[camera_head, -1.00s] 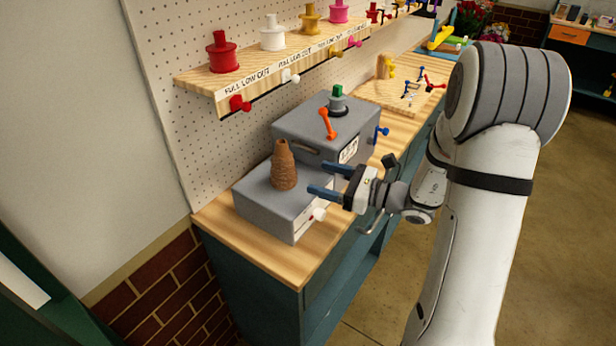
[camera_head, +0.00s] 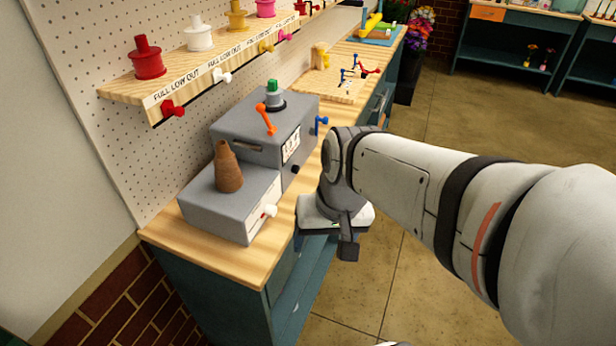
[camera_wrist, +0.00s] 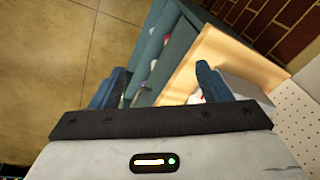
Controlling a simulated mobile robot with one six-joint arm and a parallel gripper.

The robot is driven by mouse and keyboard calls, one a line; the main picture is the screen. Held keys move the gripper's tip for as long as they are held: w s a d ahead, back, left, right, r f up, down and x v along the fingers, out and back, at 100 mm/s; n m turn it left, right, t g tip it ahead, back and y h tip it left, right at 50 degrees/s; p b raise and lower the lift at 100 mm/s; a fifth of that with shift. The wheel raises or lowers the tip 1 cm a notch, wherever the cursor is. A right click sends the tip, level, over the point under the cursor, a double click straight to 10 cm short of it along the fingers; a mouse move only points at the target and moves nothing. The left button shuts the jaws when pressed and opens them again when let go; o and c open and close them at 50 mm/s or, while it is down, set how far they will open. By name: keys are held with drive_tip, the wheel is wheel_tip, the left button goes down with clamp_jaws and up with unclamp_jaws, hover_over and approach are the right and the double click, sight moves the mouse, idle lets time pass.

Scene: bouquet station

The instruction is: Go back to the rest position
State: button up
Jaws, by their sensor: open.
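In the wrist view, my gripper (camera_wrist: 158,85) is open, its two blue fingers wide apart with nothing between them but the view of the teal bench and floor beyond. The wooden bench top (camera_head: 222,262) lies left of my wrist. On it stand a grey box with a brown twine cone (camera_head: 228,170) and a taller grey box (camera_head: 235,128) with an orange lever (camera_head: 265,118).
A pegboard shelf with coloured spools, including a red spool (camera_head: 148,58), runs above the bench. A wooden board (camera_head: 338,88) with small coloured levers lies further back. Open concrete floor (camera_head: 450,125) spreads to the right.

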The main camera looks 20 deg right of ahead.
drive_tip(key=shift+d+r+n+t+h, duration=0.6)
drive_tip(key=shift+d+r+n, duration=0.1)
drive_tip(key=shift+d, duration=0.25)
drive_tip(key=shift+w+f, duration=0.1)
idle(1.3)
